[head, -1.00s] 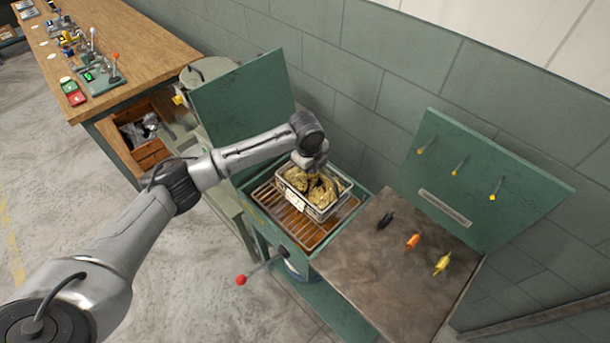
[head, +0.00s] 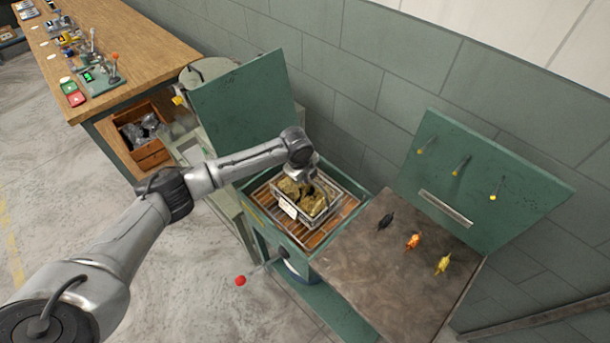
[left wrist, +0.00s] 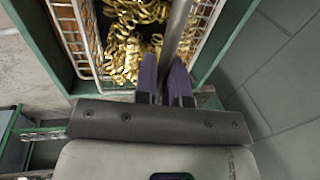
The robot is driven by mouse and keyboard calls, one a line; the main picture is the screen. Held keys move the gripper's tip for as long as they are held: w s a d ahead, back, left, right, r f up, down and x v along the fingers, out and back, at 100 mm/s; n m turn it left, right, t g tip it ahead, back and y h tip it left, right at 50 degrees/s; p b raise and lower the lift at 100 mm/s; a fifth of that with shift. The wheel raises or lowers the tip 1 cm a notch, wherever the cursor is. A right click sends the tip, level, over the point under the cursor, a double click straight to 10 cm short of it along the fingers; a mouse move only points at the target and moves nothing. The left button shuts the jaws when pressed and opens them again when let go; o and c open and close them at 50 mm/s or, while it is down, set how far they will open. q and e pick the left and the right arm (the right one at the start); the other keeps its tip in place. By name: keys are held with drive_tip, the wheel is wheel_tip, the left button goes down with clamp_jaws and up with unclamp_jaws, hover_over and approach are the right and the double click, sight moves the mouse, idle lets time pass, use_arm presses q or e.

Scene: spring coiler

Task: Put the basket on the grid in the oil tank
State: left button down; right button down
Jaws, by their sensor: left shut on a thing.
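The wire basket (head: 303,222), filled with golden coiled pieces (left wrist: 125,40) and bearing a white tag, is in the opening of the green oil tank (head: 262,232). It is over the copper-coloured grid (head: 309,240), whose bars show around it. I cannot tell whether the basket touches the grid. My left gripper (head: 308,180) is above the basket. In the left wrist view, its purple fingers (left wrist: 166,84) are shut on the basket's grey metal handle (left wrist: 178,35). My right gripper is not in view.
The tank's green lid (head: 245,100) stands open behind. A brown worktop (head: 385,275) with black, orange and yellow small pieces adjoins on the right. A red-knobbed lever (head: 240,281) sticks out in front. A wooden bench (head: 120,50) is at far left.

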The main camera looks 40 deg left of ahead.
sight(300, 192)
use_arm(q)
drive_tip(key=shift+r, duration=0.1)
drive_tip(key=c, duration=1.7)
unclamp_jaws()
drive_tip(key=shift+f, duration=0.2)
drive_tip(key=o, duration=0.5)
wheel_tip(300, 192, up, 12)
drive_tip(key=s+p, duration=0.1)
drive_tip(key=s, duration=0.1)
drive_tip(key=s+d+f+n+h, duration=0.2)
drive_tip(key=s+d+f+n, duration=0.3)
drive_tip(key=s+d+f, duration=1.05)
drive_tip(key=s+r+n+t+y, duration=0.1)
drive_tip(key=s+n+y, duration=0.1)
drive_tip(key=s+n, duration=1)
drive_tip(key=s, duration=0.7)
drive_tip(key=shift+s+a+r, duration=0.25)
drive_tip(key=shift+a+r, duration=0.05)
drive_tip(key=shift+a, duration=0.05)
